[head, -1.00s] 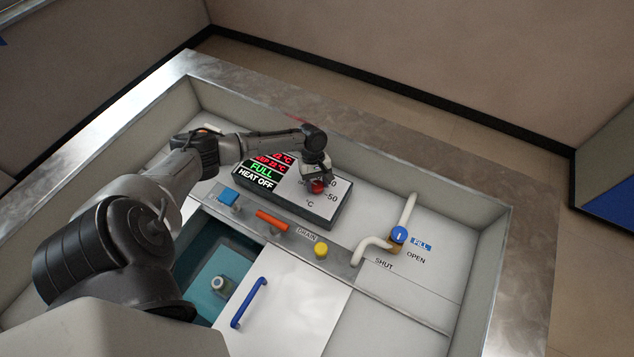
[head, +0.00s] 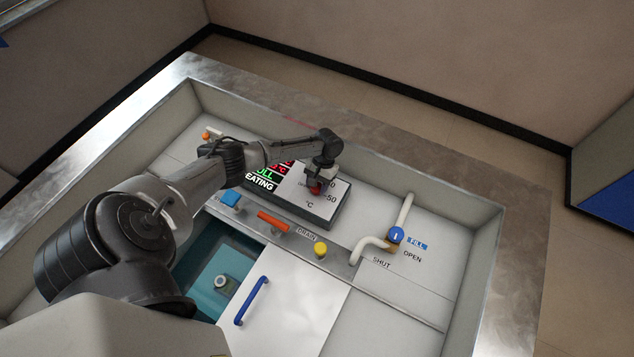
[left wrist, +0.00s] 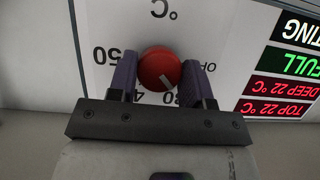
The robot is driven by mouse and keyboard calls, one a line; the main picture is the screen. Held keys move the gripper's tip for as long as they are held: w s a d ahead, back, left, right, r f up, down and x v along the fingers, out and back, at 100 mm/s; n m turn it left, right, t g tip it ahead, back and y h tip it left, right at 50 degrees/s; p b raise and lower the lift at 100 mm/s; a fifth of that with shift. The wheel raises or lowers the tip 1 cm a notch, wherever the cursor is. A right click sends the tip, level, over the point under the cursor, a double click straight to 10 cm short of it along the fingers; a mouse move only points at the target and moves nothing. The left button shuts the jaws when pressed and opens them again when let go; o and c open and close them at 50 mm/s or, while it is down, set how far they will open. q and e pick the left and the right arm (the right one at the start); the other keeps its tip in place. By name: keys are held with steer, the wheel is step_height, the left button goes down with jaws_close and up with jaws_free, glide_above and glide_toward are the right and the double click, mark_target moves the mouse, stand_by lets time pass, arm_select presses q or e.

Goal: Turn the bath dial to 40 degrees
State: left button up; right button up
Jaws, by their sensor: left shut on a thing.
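The red bath dial (head: 315,190) sits on the grey panel box (head: 325,215); it also shows in the left wrist view (left wrist: 158,67). My left gripper (head: 317,182) is shut on the dial, with one finger on each side of it in the left wrist view (left wrist: 160,76). That view is upside down to the lettering. The dial's white mark points to lower right there, near the partly covered numbers 40 and 30; 50 is at left. The display (left wrist: 290,65) reads TOP 22 °C, DEEP 22 °C, FULL, and a cut-off word ending in TING. My right gripper is not in view.
In front of the panel are a blue button (head: 230,197), an orange-red handle (head: 273,221) and a yellow knob (head: 320,249). A blue fill valve (head: 396,234) is on the right. A white lid (head: 300,300) with a blue handle covers part of the water.

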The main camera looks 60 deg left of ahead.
arm_select(q)
steer(key=m+y+p, duration=0.1)
steer(key=m, duration=0.2)
steer(key=shift+d+r+m, duration=0.1)
steer(key=shift+m, duration=0.3)
steer(key=m+y+p, duration=0.2)
steer(key=m, duration=0.2)
steer(key=shift+m+g, duration=0.3)
steer(key=m+y+p, duration=0.1)
steer(key=m+p, duration=0.1)
steer(key=m, duration=0.1)
steer(key=shift+d+m+y, duration=0.1)
steer(key=shift+m+y, duration=0.2)
steer(key=shift+m, duration=0.1)
steer(key=shift+m+t+y+p, duration=0.3)
steer(key=shift+m+t, duration=0.3)
steer(key=shift+m, duration=0.6)
steer(key=o, duration=0.9)
